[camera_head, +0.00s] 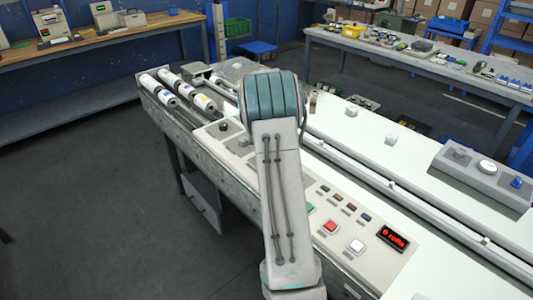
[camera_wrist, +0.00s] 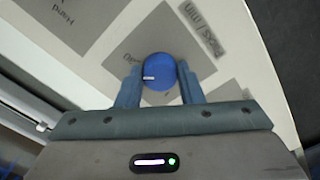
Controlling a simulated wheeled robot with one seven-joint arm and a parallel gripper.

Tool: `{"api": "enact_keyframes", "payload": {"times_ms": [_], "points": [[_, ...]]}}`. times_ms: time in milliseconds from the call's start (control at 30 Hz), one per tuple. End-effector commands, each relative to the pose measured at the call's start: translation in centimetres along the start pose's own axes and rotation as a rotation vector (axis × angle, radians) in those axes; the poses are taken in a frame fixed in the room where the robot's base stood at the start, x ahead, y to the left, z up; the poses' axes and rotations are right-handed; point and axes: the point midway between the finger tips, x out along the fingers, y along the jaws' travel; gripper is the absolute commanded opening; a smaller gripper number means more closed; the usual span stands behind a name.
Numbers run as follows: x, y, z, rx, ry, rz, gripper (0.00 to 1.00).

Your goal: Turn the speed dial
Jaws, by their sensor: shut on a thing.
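In the wrist view a round blue dial (camera_wrist: 159,68) sits on a grey square of a pale panel, beside a printed label "pcs/min" (camera_wrist: 201,30). A short white mark shows on the left of the dial. My gripper (camera_wrist: 158,76) has one finger on each side of the dial and is shut on it. The dial's label is partly hidden by the dial and fingers. In the head view my arm hides the dial and my gripper; the control panel (camera_head: 313,218) shows around the arm.
Red (camera_head: 330,226) and white (camera_head: 356,246) buttons and a red-lit display (camera_head: 393,238) reading "0 rolls" are on the panel right of my arm. A black knob (camera_head: 223,126) is left of it. White rolls (camera_head: 185,90) lie at the machine's far end. Floor at left is clear.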

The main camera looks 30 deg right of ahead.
Motion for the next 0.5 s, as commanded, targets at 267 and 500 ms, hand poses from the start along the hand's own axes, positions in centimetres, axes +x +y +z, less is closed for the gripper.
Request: {"api": "enact_keyframes", "payload": {"times_ms": [267,500], "points": [[-0.16,-0.02,-0.1,0.18,0.004,0.0,0.11],[-0.16,-0.03,-0.11,0.265,0.005,0.0,0.11]]}}
